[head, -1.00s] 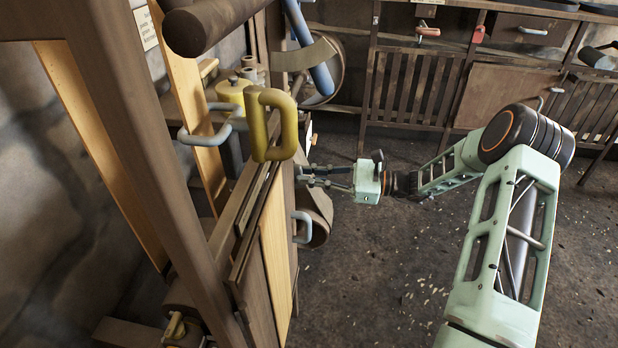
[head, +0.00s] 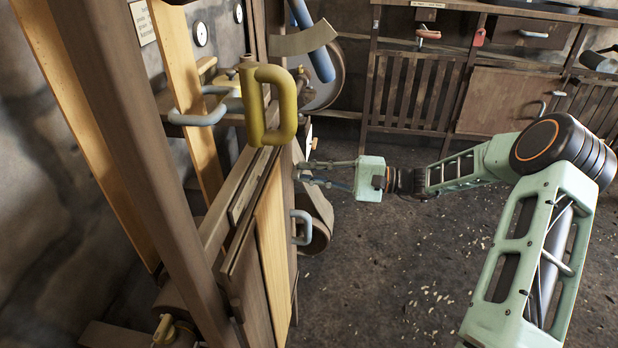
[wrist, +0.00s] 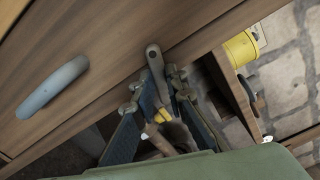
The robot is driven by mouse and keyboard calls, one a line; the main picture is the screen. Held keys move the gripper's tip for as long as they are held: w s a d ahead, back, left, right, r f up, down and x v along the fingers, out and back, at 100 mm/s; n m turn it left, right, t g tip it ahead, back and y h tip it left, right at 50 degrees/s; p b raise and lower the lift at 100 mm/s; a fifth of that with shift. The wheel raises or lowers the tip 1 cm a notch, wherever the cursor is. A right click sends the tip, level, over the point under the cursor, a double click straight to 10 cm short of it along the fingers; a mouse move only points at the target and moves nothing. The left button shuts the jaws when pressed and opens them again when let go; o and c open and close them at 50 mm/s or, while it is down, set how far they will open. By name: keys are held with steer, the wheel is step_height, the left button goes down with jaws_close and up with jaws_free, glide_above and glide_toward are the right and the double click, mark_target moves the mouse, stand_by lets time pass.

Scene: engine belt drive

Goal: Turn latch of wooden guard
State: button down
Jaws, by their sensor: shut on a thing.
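The wooden guard (head: 273,240) stands upright at the left in the head view, with a grey handle (head: 304,227) on its face. In the wrist view, the guard (wrist: 100,45) fills the upper left, and its handle (wrist: 52,88) lies left of my gripper. The latch (wrist: 154,62) is a small grey bar with a round upper end, near the guard's edge. My gripper (wrist: 162,105) is shut on the latch, with one finger on each side of its lower part. In the head view, my gripper (head: 306,172) reaches the guard's edge above the handle, and the latch cannot be made out.
A large yellow handle (head: 272,105) rises above the guard. A dark wooden post (head: 125,150) stands in the left foreground. A yellow cylinder (wrist: 242,48) is right of the latch in the wrist view. Cabinets (head: 500,95) line the back. The floor (head: 400,270) beside the guard is open.

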steer(key=shift+n+b, duration=0.95)
steer(key=shift+n, duration=0.85)
steer(key=c, duration=1.9)
jaws_free()
steer(key=shift+c, duration=0.2)
steer(key=s+d, duration=0.2)
steer(key=d, duration=1)
steer(key=shift+s, duration=0.15)
steer(key=shift+f, duration=0.1)
